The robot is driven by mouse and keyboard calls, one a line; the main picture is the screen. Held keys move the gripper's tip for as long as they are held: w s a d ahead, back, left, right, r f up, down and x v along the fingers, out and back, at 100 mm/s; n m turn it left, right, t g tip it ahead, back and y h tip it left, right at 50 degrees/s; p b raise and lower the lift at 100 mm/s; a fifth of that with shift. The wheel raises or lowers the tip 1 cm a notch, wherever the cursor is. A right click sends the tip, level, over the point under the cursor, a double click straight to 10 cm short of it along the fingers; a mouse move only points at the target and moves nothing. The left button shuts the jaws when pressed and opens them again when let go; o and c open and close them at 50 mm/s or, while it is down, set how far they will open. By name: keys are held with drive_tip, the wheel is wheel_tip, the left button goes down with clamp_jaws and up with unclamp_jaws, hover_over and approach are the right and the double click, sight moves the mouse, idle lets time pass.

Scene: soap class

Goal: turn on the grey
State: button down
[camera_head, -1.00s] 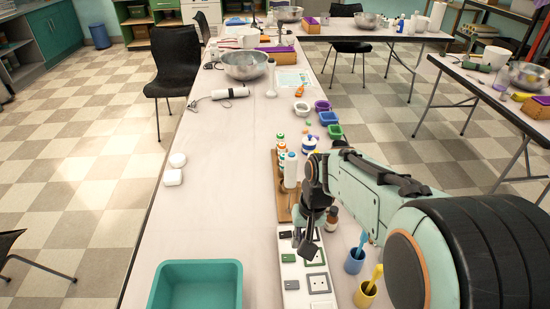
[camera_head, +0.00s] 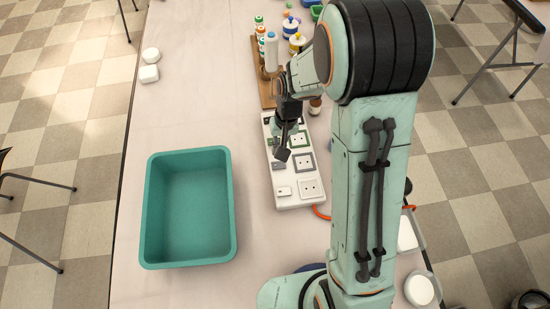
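A white power strip (camera_head: 271,146) lies on the table with square sockets along its right side and small switches along its left. One socket has a green frame (camera_head: 299,139), one a grey frame (camera_head: 303,162), and the nearest a white frame (camera_head: 309,188). The grey switch (camera_head: 279,166) is left of the grey-framed socket, partly covered by my fingertip. A white switch (camera_head: 284,191) is below it. My gripper (camera_head: 283,153) points down just over the grey switch. Contact is unclear. The fingers overlap in this view, so their opening is unclear. Nothing shows held.
A teal bin (camera_head: 154,205) stands left of the strip. A wooden rack (camera_head: 265,90) with bottles is behind it, and a small brown bottle (camera_head: 315,106) stands near my gripper. Two white pieces (camera_head: 149,73) lie at the far left. My arm covers the right side.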

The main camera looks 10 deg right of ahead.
sight(279, 165)
drive_tip(key=shift+a+f, duration=0.2)
drive_tip(key=shift+f, duration=1.35)
drive_tip(key=shift+a+f, duration=0.15)
drive_tip(key=shift+f, duration=1.4)
drive_tip(key=shift+f, duration=0.1)
drive_tip(key=shift+a+f, duration=0.1)
drive_tip(key=shift+f, duration=0.05)
drive_tip(key=shift+d+r, duration=0.25)
drive_tip(key=shift+d, duration=0.55)
wheel_tip(279, 165, up, 14)
drive_tip(key=a, duration=0.1)
drive_tip(key=shift+a, duration=0.35)
